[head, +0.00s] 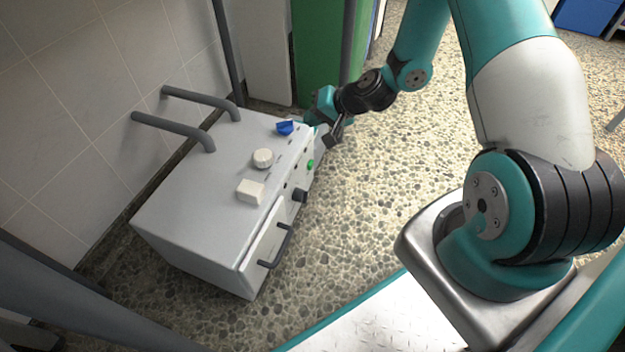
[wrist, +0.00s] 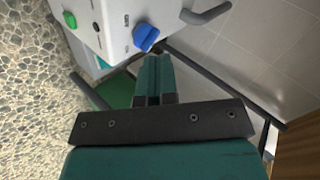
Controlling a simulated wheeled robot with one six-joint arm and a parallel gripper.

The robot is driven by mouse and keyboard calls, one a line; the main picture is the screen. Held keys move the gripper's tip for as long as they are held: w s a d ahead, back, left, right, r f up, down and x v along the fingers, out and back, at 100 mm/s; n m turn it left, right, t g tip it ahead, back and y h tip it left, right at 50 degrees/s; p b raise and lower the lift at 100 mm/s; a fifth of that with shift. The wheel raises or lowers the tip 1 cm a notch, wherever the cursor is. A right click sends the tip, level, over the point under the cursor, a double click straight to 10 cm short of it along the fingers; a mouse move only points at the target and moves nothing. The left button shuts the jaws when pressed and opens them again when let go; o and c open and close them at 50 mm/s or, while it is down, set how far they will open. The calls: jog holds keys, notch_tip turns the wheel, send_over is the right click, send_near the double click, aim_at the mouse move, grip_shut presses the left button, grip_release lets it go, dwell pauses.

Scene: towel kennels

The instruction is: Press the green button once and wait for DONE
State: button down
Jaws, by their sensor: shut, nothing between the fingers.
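The green button (head: 310,164) is on the front face of a white box-shaped machine (head: 190,190), near its far end. It also shows at the upper left of the wrist view (wrist: 70,19). My gripper (wrist: 153,62) is shut and empty. In the wrist view its fingertips are close to a blue knob (wrist: 145,36), with the green button off to their left. In the head view my gripper is at the far end of the machine, partly hidden, and apart from the green button. No DONE text is readable in either view.
The machine also carries a round white knob (head: 263,158), a white block (head: 250,191), a dark front handle (head: 275,247) and two grey pipes bending to the wall. A green panel (head: 318,50) stands behind. The pebbled floor (head: 370,190) in front is clear.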

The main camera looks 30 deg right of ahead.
aim_at(311, 165)
jog(key=s+d+f+m+t+h+b, duration=0.1)
jog(key=d+f+m+b, duration=0.1)
jog(key=f, duration=0.6)
jog(key=s+d+f+m+t+h+b, duration=0.1)
jog(key=d+f+m, duration=0.3)
jog(key=f, duration=0.4)
jog(key=s+d+f+m+t+h+b, duration=0.1)
jog(key=s+d+f+m+h+b, duration=0.1)
jog(key=f, duration=0.7)
jog(key=d+m+h+b, duration=0.1)
jog(key=d+b, duration=0.1)
jog(key=d, duration=0.1)
jog(key=shift+s+d+m+t, duration=0.15)
jog(key=shift+d+m+t, duration=0.15)
jog(key=shift+d+m, duration=0.1)
jog(key=shift+a, duration=0.1)
jog(key=w+a+b, duration=0.1)
jog(key=w+a, duration=0.4)
jog(key=w, duration=0.2)
jog(key=shift+a, duration=0.2)
jog(key=shift+w+a, duration=0.25)
jog(key=shift+w, duration=0.1)
